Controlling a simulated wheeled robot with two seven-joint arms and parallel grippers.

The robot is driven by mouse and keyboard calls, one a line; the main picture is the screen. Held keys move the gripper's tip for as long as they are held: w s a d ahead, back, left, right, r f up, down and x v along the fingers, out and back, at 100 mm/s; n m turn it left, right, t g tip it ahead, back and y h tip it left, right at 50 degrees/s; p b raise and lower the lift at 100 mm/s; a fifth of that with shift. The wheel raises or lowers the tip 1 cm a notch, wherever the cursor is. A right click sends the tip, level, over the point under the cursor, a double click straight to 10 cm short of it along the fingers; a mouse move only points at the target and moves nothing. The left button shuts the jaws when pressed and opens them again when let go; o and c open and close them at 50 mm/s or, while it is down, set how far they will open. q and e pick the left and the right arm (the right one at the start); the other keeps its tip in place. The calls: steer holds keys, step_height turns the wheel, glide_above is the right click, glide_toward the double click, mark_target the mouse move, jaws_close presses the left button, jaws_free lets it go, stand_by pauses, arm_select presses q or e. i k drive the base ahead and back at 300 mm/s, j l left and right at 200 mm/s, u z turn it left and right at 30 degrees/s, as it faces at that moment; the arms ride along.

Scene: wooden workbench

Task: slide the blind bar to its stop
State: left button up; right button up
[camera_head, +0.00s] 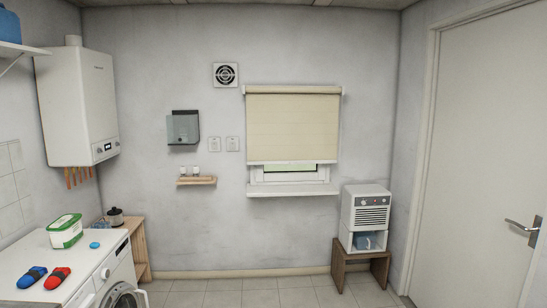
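A cream roller blind (292,124) hangs over the window on the far wall. Its bottom bar (292,163) is level and sits low. A strip of window with green outside (290,168) shows beneath the bar. The blind's roller (292,89) is at the top of the window. Neither of my grippers is in view, and nothing touches the bar.
A white sill (293,190) juts out below the window. A white appliance (366,210) stands on a wooden stool (378,262) to its right. A washing machine (75,262) with items on top is at lower left. The tiled floor (240,293) before the window looks clear.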

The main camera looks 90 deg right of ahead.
mark_target(289, 155)
steer(key=z, duration=2.95)
steer(key=i, duration=0.6)
steer(key=l+z, duration=0.05)
